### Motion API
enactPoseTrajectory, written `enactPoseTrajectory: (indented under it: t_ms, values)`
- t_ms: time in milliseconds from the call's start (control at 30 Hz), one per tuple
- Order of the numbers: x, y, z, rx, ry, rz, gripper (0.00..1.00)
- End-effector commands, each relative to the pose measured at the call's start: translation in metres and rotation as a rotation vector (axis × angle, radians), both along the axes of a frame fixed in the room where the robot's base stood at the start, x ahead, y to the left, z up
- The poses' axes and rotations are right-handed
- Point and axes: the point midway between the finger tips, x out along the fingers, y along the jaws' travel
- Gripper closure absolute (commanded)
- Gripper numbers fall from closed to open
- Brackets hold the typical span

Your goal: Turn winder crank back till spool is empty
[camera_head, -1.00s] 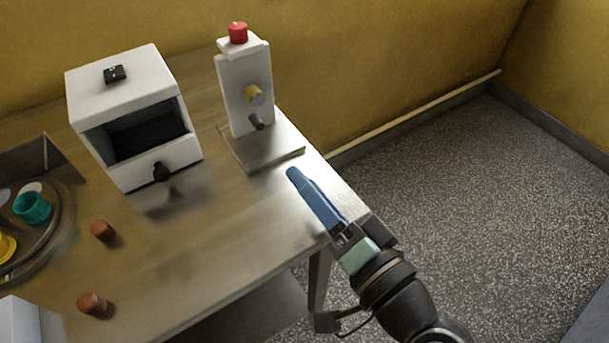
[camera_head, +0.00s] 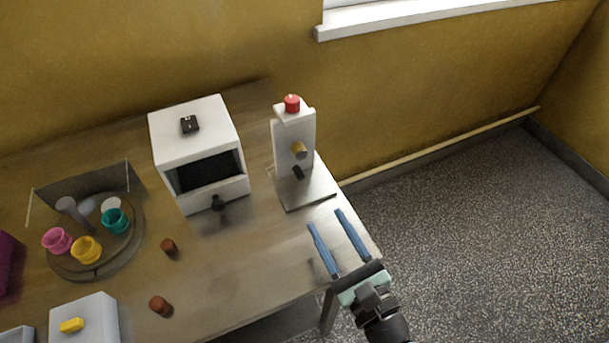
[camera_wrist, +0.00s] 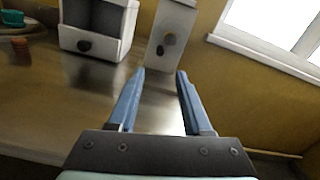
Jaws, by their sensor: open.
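A white upright stand (camera_head: 281,140) with a flat grey base plate (camera_head: 312,196) is at the table's right end; it looks like the winder. A yellow cylinder (camera_head: 299,149) and a dark peg (camera_head: 298,172), perhaps the spool and crank handle, stick out of its front. I cannot tell if anything is wound on it. A red knob (camera_head: 292,103) is on top. My gripper (camera_head: 326,218) is open and empty, in front of the base plate and apart from the stand. In the wrist view the stand (camera_wrist: 180,18) is beyond my open fingers (camera_wrist: 161,72).
A white open-fronted box (camera_head: 195,132) with a black front knob (camera_head: 218,203) stands left of the stand. A round tray (camera_head: 128,256) with coloured cups is at the far left. Two brown pieces (camera_head: 168,246) lie on the table. Floor (camera_head: 470,250) is clear at right.

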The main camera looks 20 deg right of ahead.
Motion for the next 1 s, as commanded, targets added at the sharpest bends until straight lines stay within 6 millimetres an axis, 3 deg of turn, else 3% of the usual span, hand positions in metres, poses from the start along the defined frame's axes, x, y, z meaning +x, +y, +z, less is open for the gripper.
enactPoseTrajectory:
  t_ms: [300, 500, 933, 1000]
  values:
    - [0.068, 0.002, 0.002, -0.005, -0.003, 0.002, 0.5]
    - [0.097, 0.003, 0.001, -0.005, -0.002, 0.002, 0.5]
    - [0.108, 0.003, 0.001, -0.006, 0.0, 0.0, 0.5]
    - [0.108, 0.003, 0.001, -0.006, 0.0, 0.0, 0.59]
